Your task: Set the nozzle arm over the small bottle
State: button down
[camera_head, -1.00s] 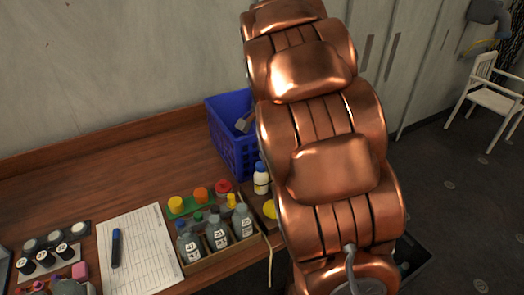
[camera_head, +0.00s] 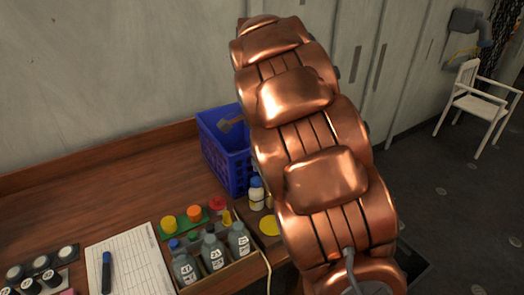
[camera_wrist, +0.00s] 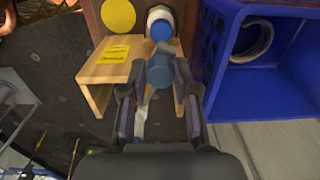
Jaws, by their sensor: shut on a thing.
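In the wrist view my gripper (camera_wrist: 158,108) is shut on a blue-grey knob (camera_wrist: 158,72). I cannot tell for certain whether the knob belongs to the nozzle arm. Just past it stands a small white bottle with a blue cap (camera_wrist: 161,30), next to a small wooden stand with yellow labels (camera_wrist: 105,62). In the head view the white bottle (camera_head: 256,198) stands on the bench, right of the tray of grey bottles. My copper arm hides my gripper and the wooden stand there.
A blue crate (camera_head: 226,160) stands close by, and its wall is near my gripper's right side in the wrist view (camera_wrist: 265,85). A wooden tray (camera_head: 222,275) holds several grey bottles. A yellow disc (camera_head: 269,226) lies nearby. A paper sheet with a marker (camera_head: 130,265) lies to the left.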

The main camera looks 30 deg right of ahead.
jog(key=c, duration=0.8)
grip_release()
jog(key=shift+c, duration=0.2)
notch_tip(320, 180, up, 12)
jog(key=shift+s, duration=0.15)
dwell(0.4)
